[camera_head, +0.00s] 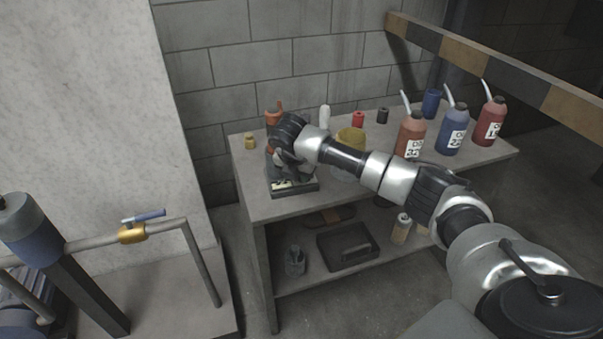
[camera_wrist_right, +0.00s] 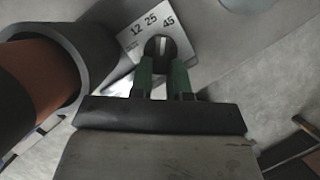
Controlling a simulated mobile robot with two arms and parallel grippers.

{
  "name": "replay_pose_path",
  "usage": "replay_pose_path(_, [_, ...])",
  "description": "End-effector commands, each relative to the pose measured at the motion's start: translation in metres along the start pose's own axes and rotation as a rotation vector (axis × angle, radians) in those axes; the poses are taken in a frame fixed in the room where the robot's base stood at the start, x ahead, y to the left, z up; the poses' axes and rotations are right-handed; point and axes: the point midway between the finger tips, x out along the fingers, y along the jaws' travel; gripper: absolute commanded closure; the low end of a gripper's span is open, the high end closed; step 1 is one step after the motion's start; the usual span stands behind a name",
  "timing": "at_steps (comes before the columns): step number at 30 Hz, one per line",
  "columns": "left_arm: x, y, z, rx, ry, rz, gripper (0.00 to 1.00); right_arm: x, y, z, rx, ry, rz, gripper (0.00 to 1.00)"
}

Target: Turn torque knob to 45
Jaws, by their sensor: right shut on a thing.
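The torque knob (camera_wrist_right: 159,47) is dark and round with a pale upright bar, on a light plate (camera_wrist_right: 128,42) marked 12, 25 and 45. The bar seems to point between 25 and 45; I cannot tell its exact setting. My right gripper (camera_wrist_right: 163,72) is shut on the knob, its green fingers at the knob's near side. In the head view, my right gripper (camera_head: 284,163) is over the dark device (camera_head: 297,189) at the workbench's left front, hiding the knob. My left gripper is not in view.
An orange-brown cylinder in a dark ring (camera_wrist_right: 35,80) is close left of the fingers. On the workbench (camera_head: 262,208) stand a yellow container (camera_head: 350,137), a red bottle (camera_head: 488,122), a blue bottle (camera_head: 452,132) and a brown bottle (camera_head: 410,136). A pipe (camera_head: 95,241) is at left.

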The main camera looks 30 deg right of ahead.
Motion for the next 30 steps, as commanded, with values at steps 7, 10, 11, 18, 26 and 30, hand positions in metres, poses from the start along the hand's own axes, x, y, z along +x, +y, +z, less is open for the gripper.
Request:
replay_pose_path(7, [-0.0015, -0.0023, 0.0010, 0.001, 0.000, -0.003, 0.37, -0.0013, 0.0008, 0.0015, 0.020, -0.002, -0.005, 1.00])
replay_pose_path(10, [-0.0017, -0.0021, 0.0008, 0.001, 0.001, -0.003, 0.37, -0.0013, 0.0008, 0.0015, 0.020, -0.002, -0.005, 1.00])
replay_pose_path(11, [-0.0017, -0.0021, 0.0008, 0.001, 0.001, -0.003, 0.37, -0.0013, 0.0008, 0.0015, 0.020, -0.002, -0.005, 1.00])
replay_pose_path(18, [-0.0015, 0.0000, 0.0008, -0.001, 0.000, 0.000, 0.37, -0.0013, 0.0008, 0.0015, 0.019, -0.001, -0.005, 0.69])
replay_pose_path(26, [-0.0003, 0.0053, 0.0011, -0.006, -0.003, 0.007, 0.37, -0.0005, 0.0005, 0.0006, 0.018, -0.001, -0.006, 0.57])
replay_pose_path(30, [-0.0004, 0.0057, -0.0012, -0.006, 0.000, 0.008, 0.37, -0.0037, 0.0007, 0.0007, 0.017, -0.001, -0.006, 0.57])
